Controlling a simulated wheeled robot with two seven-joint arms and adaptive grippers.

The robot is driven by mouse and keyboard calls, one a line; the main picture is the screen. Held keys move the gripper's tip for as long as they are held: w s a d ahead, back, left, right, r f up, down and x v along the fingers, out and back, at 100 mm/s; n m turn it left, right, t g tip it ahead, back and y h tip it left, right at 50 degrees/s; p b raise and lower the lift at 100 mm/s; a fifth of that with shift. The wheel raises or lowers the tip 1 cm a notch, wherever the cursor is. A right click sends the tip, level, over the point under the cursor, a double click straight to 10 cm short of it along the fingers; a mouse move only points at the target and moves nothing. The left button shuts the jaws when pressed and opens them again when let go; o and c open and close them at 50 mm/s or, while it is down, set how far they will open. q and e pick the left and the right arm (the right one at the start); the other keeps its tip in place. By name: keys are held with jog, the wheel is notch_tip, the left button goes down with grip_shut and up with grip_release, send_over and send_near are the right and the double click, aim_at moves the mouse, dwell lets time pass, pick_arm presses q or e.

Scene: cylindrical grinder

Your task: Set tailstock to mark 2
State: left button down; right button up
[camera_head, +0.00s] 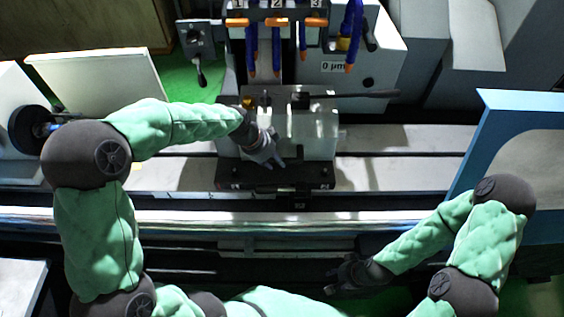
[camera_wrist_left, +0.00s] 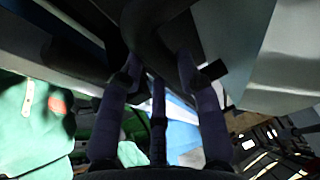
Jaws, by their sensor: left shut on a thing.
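The tailstock (camera_head: 314,128), a pale block with a dark lever on top, sits on the machine's bed in the middle of the head view. A dark base (camera_head: 300,175) lies along its front. Number plates 1, 2 (camera_head: 277,4) and 3 stand above and behind it. My left gripper (camera_head: 274,163) is at the tailstock's front left. In the left wrist view its fingers (camera_wrist_left: 160,75) close on a dark part (camera_wrist_left: 150,22); the exact contact is partly hidden in shadow. My right gripper (camera_head: 335,288) is low in front of the machine, away from the tailstock; its fingers are too dark to judge.
Blue hoses with orange tips (camera_head: 252,50) hang behind the tailstock. A grey control box with a lever (camera_head: 196,42) stands back left. The bed (camera_head: 400,140) is clear to the right, up to a blue-edged panel (camera_head: 510,135). A polished rail (camera_head: 390,217) crosses in front.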

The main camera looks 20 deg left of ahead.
pick_arm(q)
jog(key=a, duration=0.2)
jog(key=s+a+b, duration=0.1)
jog(key=a, duration=0.1)
jog(key=shift+s+a, duration=0.15)
jog(key=shift+a, duration=0.05)
jog(key=shift+d, duration=0.15)
jog(key=c, duration=0.8)
grip_release()
jog(key=shift+d, duration=0.15)
jog(key=shift+c, duration=0.2)
jog(key=v, duration=1.2)
